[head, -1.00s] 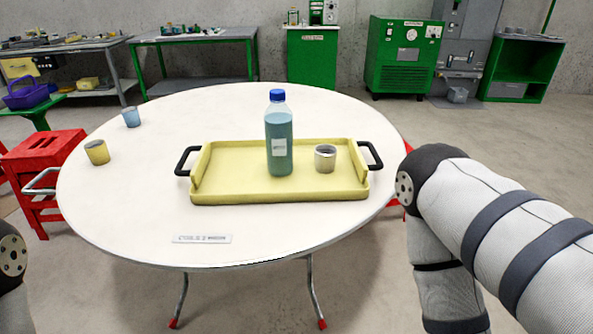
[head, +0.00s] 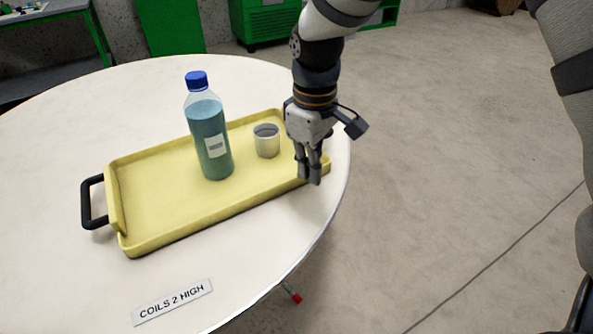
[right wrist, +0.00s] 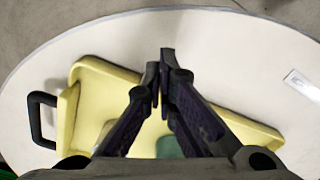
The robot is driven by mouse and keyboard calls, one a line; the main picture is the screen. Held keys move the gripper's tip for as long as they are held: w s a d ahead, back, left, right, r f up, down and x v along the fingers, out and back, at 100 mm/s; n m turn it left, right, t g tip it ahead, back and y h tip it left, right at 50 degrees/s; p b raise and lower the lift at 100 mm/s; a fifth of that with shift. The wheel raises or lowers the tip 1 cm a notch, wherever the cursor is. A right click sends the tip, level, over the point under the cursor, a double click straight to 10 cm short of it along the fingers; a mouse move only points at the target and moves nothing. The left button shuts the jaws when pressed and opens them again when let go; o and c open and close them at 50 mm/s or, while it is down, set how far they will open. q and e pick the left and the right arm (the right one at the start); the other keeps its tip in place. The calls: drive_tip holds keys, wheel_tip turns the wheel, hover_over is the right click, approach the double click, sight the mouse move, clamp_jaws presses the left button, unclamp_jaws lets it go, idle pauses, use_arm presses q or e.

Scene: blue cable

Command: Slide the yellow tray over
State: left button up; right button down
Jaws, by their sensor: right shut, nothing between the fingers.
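The yellow tray (head: 180,215) lies on the round white table, near its right edge. On it stand a bottle (head: 209,135) with a blue cap and teal liquid, upright, and a small pale cup (head: 266,141). The tray's left black handle (head: 93,202) is clear; the right one is hidden behind my arm in the head view but shows in the right wrist view (right wrist: 40,118). My right gripper (head: 310,181) points down, shut and empty, at the tray's front right corner. Whether it touches the rim I cannot tell. My left gripper is out of view.
A "COILS 2 HIGH" label (head: 172,302) lies in front of the tray. Open floor (head: 450,200) lies right of the table. Green cabinets stand at the back.

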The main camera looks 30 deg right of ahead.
sight(296, 201)
wheel_tip(296, 201, down, 8)
drive_tip(key=shift+s+f+b, duration=0.1)
drive_tip(key=shift+f+b, duration=0.05)
drive_tip(key=shift+b, duration=0.25)
drive_tip(key=w, duration=0.1)
drive_tip(key=w+a, duration=0.1)
drive_tip(key=w, duration=0.1)
drive_tip(key=shift+a+f, duration=0.1)
drive_tip(key=shift+a, duration=0.2)
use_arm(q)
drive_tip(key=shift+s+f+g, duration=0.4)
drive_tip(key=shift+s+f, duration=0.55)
use_arm(e)
drive_tip(key=shift+w+a, duration=0.2)
drive_tip(key=shift+w, duration=0.15)
